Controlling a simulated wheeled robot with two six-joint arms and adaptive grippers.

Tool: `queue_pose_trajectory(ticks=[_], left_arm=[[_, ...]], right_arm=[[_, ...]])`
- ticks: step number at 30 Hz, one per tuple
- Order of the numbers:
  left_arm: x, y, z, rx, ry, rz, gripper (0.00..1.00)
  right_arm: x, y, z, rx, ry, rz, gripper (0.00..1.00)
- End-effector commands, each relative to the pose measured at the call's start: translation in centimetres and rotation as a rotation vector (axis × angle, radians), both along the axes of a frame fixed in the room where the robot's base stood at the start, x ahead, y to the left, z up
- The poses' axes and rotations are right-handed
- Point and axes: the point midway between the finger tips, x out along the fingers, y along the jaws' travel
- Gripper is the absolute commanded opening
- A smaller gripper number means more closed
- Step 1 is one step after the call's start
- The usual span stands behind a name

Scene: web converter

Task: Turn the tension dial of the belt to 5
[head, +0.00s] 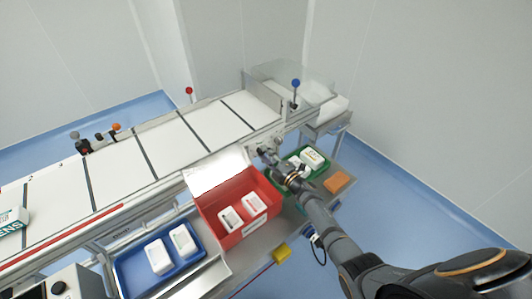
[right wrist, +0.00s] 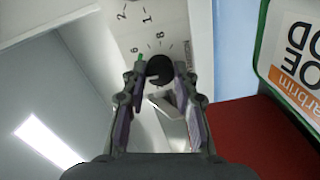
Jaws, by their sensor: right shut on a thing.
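The tension dial (right wrist: 160,66) is a small round black knob on a white plate (right wrist: 158,28) with printed numbers and tick marks, at the top of the right wrist view. The digits 1 and 2 can be read; others are partly turned or blurred. A small green mark shows at the knob's left. My right gripper (right wrist: 160,78) is shut on the dial, one finger on each side. In the head view my right gripper (head: 265,152) reaches the side of the belt (head: 205,125) and hides the dial. My left gripper is not in view.
A red bin (head: 235,240) with white boxes stands left of my right arm. A green tray (head: 318,172) with white packs and an orange block (head: 336,182) lie to its right. A blue tray (head: 125,275) is farther left. A blue-topped post (head: 295,84) stands behind.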

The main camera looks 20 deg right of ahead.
Motion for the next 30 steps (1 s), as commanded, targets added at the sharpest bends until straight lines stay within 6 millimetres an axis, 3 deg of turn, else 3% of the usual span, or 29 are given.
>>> queue_pose_trajectory(ticks=[12, 30], left_arm=[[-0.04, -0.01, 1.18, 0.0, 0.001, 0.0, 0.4], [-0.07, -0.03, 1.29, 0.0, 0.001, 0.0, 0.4]], right_arm=[[-0.08, 0.01, -0.15, 0.198, 0.076, -0.001, 0.0], [-0.09, 0.02, -0.25, 0.235, 0.089, 0.0, 0.0]])
